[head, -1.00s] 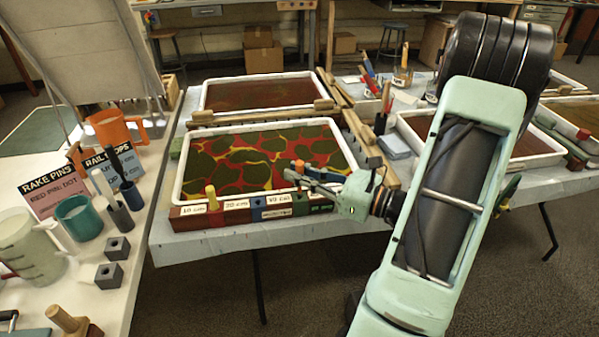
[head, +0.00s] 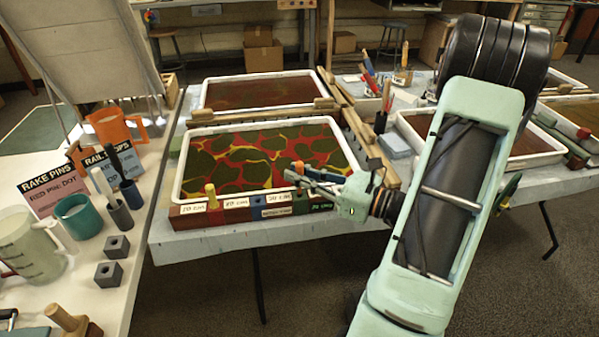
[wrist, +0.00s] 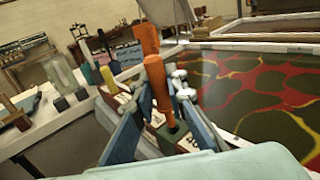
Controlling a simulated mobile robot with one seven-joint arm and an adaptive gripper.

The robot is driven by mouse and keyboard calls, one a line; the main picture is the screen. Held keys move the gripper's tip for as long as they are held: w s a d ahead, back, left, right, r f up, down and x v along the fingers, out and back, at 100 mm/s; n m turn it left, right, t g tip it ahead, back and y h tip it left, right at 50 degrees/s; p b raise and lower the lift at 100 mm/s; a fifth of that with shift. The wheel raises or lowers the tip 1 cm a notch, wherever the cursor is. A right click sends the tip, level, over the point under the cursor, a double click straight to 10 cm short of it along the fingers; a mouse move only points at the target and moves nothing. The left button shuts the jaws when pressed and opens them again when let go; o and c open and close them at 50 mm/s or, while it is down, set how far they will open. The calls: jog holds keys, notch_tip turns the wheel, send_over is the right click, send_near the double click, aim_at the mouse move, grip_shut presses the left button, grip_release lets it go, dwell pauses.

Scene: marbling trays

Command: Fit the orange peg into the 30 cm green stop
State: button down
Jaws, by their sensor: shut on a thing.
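The orange peg (wrist: 158,84) stands roughly upright between the fingers of my gripper (wrist: 160,92), which is shut on it. In the head view my gripper (head: 305,176) is above the right part of the front rail. The green stop (wrist: 173,133) is directly below the peg in the wrist view. The peg's lower end appears to meet the stop's top; I cannot tell whether it is in the hole. In the head view the green stop (head: 321,208) is at the rail's right end.
A yellow peg (head: 211,197) stands at the rail's left end. The marbling tray (head: 176,190) lies just behind the rail.

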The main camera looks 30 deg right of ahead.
jog(key=shift+f+b, duration=1.15)
jog(key=shift+f, duration=0.55)
jog(key=c, duration=1.8)
grip_release()
jog(key=shift+c, duration=0.2)
jog(key=shift+s, duration=0.1)
jog(key=v, duration=1.2)
jog(key=shift+a+r, duration=0.1)
